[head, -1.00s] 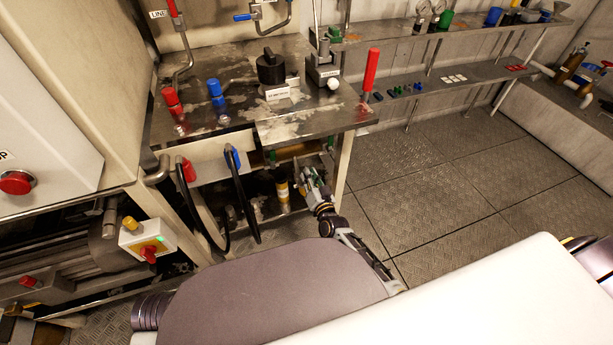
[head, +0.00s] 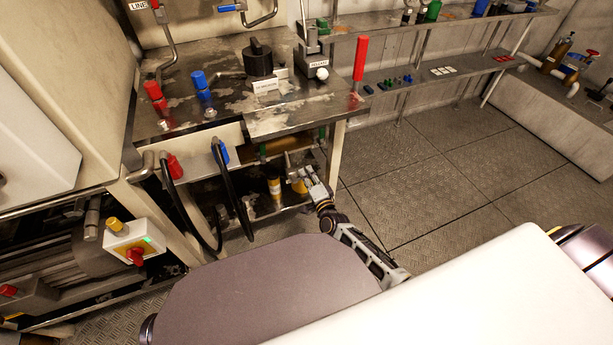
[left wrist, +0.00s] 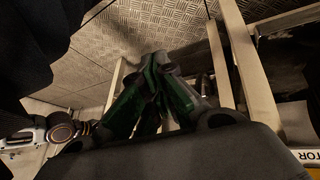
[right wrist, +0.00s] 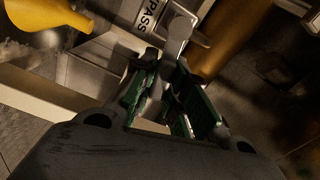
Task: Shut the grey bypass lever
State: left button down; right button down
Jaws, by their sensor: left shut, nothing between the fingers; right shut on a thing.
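The grey bypass lever (right wrist: 179,32) shows in the right wrist view, beside a white label (right wrist: 150,14) that reads "PASS" in part. My right gripper (right wrist: 168,88) is shut on the lever, with its green-padded fingers on either side of it. In the head view this gripper (head: 308,176) is under the right end of the steel bench, and the lever is too small to make out there. My left gripper (left wrist: 158,85) is shut and empty in the left wrist view, with frame posts behind it. I cannot see it in the head view.
A brass cylinder (right wrist: 228,38) runs close beside the lever, and a yellow part (right wrist: 45,14) is at the upper left. The bench (head: 295,110) is above my right gripper. Black hoses (head: 232,190) hang to its left. The floor (head: 430,170) to the right is clear.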

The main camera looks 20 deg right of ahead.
pick_arm(q)
jog(key=shift+w+d+f+t+b, duration=0.15)
jog(key=shift+f+b, duration=0.1)
jog(key=shift+f, duration=0.45)
jog(key=shift+d+f+t+b, duration=0.15)
jog(key=shift+f+b, duration=0.1)
jog(key=shift+f, duration=0.4)
pick_arm(e)
jog(key=shift+d+f+m, duration=0.1)
jog(key=shift+f+m, duration=0.4)
jog(key=shift+m, duration=0.6)
jog(key=c, duration=1.4)
grip_release()
jog(key=shift+s, duration=0.15)
jog(key=shift+s+d, duration=0.2)
jog(key=shift+s, duration=5.65)
jog(key=shift+f, duration=0.1)
